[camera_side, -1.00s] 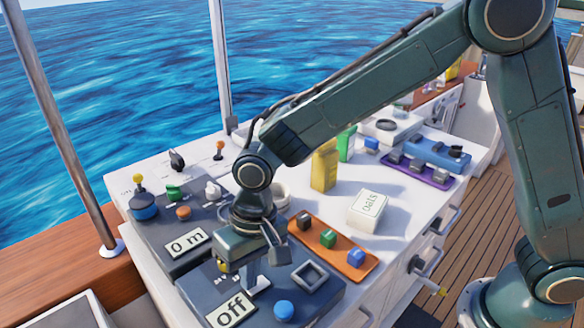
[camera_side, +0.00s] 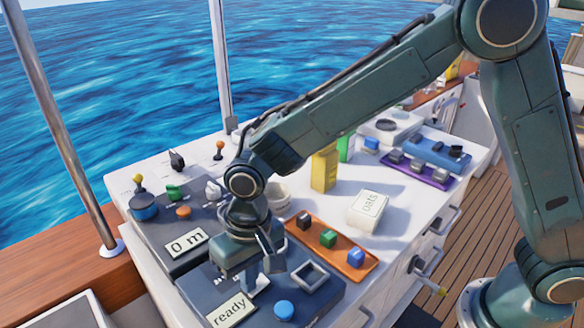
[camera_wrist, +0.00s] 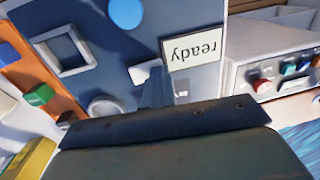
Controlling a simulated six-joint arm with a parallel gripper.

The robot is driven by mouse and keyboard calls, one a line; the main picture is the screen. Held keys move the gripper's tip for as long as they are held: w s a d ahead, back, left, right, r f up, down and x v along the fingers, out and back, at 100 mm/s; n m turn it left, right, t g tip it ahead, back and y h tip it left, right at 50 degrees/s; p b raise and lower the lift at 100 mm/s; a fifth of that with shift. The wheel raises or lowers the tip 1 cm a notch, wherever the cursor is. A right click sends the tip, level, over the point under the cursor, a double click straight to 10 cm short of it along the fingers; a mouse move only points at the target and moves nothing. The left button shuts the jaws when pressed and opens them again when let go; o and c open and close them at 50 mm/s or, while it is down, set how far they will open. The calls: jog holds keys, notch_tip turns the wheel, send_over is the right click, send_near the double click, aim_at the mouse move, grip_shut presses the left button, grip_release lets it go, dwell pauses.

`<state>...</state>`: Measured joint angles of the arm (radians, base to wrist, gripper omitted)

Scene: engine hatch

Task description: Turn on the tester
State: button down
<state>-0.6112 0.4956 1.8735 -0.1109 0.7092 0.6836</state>
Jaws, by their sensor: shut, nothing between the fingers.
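The tester is a dark blue-grey box (camera_side: 318,297) at the front of the white bench, and it also shows in the wrist view (camera_wrist: 110,75). Its sign (camera_side: 231,309) reads "ready"; the same sign is upside down in the wrist view (camera_wrist: 193,49). A round blue button (camera_side: 284,310) and a square grey frame (camera_side: 310,275) sit on its top. My gripper (camera_side: 250,284) is shut and empty, pointing down at the tester's top just behind the sign. What lies directly under the fingertips is hidden.
A second dark box with a "0 m" sign (camera_side: 187,243) stands behind the tester. An orange tray (camera_side: 355,271) with several coloured blocks lies to the right. A white oats box (camera_side: 367,209) and yellow box (camera_side: 324,170) stand farther back. Bare bench shows between them.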

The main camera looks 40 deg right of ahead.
jog(key=shift+d, duration=0.15)
jog(key=shift+d+r, duration=0.15)
jog(key=shift+d, duration=0.45)
jog(key=shift+r, duration=0.15)
notch_tip(320, 180, up, 14)
jog(key=a, duration=0.2)
dwell(0.6)
